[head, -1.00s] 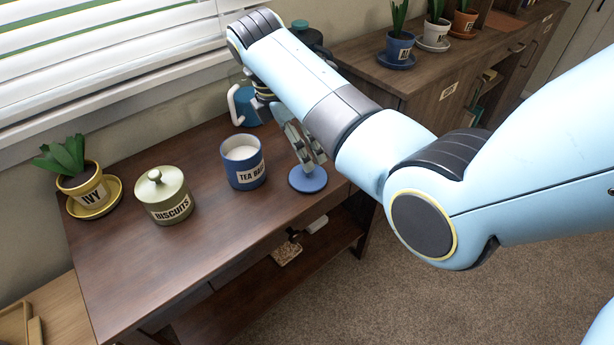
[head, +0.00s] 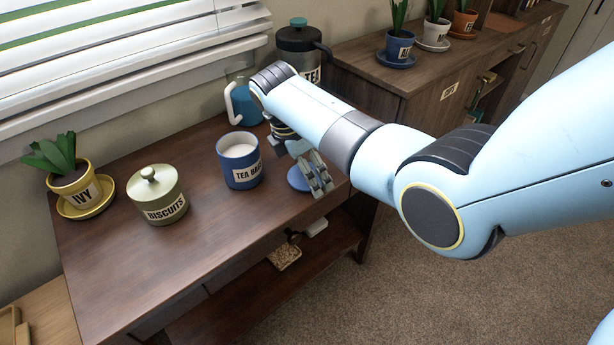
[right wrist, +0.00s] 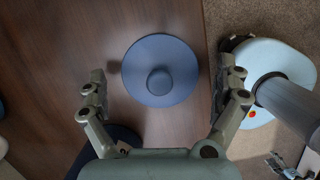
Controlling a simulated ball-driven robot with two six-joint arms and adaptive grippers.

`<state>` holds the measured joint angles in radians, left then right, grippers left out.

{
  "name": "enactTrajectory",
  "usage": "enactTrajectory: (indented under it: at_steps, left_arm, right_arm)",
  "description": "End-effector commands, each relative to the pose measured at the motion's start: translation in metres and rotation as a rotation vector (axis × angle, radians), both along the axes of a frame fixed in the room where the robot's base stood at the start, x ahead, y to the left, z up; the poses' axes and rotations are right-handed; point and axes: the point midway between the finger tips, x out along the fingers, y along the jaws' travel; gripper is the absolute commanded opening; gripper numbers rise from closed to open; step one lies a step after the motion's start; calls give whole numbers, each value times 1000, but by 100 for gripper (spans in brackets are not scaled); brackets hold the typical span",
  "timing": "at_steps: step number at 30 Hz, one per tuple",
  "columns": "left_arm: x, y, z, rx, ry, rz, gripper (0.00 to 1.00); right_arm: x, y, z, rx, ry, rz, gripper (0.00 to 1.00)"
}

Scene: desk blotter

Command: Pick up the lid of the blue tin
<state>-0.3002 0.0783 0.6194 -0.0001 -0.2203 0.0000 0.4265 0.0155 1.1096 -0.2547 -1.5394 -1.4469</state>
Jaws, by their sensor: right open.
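The blue lid (head: 298,179), a round disc with a knob, lies on the dark wooden desk to the right of the blue tin (head: 240,165). The tin is labelled TEA BAGS, stands open and shows white contents. My right gripper (head: 322,186) is over the lid and hides part of it in the head view. In the right wrist view the lid (right wrist: 160,70) lies knob up, ahead of and between the two spread fingers of the gripper (right wrist: 165,85). The fingers are open and hold nothing.
A green BISCUITS tin (head: 158,196) and an ivy pot (head: 80,190) on a yellow saucer stand at the left. A blue and white jug (head: 243,105) stands behind the tea tin. The desk's right edge is close to the lid. The front of the desk is clear.

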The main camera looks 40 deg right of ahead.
Motion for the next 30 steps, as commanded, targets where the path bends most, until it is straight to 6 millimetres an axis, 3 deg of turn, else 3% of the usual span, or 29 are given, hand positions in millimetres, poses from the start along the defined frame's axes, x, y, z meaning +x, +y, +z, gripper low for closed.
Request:
enactTrajectory:
  at_steps: [2, 12, 23, 30]
  left_arm:
    - [0, 1, 0, 1, 0, 0, 40]
    - [0, 2, 0, 2, -1, -1, 40]
    - [1, 2, 3, 2, -2, -1, 40]
    - [4, 2, 17, 2, -6, 0, 40]
  right_arm:
    - [0, 0, 0, 0, 0, 0, 95]
    - [0, 0, 1, 0, 0, 0, 50]
    - [1, 0, 7, 0, -2, 1, 49]
    - [2, 0, 46, -1, -5, -1, 49]
